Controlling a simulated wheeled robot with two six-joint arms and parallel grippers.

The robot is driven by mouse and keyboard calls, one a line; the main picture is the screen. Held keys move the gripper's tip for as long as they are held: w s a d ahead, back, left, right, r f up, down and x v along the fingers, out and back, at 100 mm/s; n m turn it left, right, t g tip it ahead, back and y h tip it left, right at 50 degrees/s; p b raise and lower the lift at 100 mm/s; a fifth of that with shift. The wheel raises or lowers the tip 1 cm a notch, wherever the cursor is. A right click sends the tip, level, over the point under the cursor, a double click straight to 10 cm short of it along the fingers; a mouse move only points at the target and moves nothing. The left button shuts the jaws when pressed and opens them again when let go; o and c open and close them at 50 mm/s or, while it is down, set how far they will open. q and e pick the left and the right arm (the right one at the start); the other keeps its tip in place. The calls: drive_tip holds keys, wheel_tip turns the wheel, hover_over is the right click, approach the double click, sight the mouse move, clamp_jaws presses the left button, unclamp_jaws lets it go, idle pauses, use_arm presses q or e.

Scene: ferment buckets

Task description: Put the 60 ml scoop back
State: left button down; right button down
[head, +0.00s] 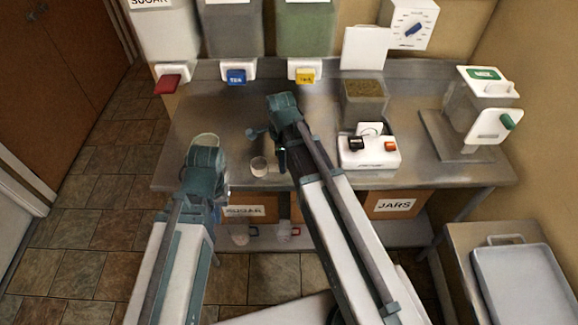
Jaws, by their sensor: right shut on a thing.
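A small clear cup, which looks like the scoop (259,167), shows at the front edge of the steel table, just below my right gripper (271,147). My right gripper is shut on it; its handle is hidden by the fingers. I cannot read a size on the cup, nor tell whether it touches the table. My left gripper (205,158) is over the table's front left corner, apart from the scoop. A pale rounded edge shows at its tip, and its fingers are not clear enough to tell open from shut.
Dispensers with red (167,84), blue (236,77) and yellow (305,76) taps line the back. A green-tapped dispenser (481,108) is at right. Boxes labelled SUGAR (244,211) and JARS (394,205) sit below.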

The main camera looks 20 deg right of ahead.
drive_tip(key=shift+w+d+f, duration=0.1)
drive_tip(key=shift+w+d, duration=0.15)
drive_tip(key=shift+d, duration=0.2)
drive_tip(key=shift+w+d, duration=0.2)
drive_tip(key=shift+d, duration=0.25)
drive_tip(key=shift+w+d, duration=0.25)
drive_tip(key=shift+d, duration=0.25)
wheel_tip(320, 180, down, 4)
drive_tip(key=b, duration=0.3)
drive_tip(key=shift+s+a+b, duration=0.1)
drive_tip(key=shift+a+b, duration=0.05)
drive_tip(key=shift+b, duration=0.2)
drive_tip(key=shift+r, duration=0.2)
drive_tip(key=shift+f, duration=0.15)
drive_tip(key=c, duration=0.7)
unclamp_jaws()
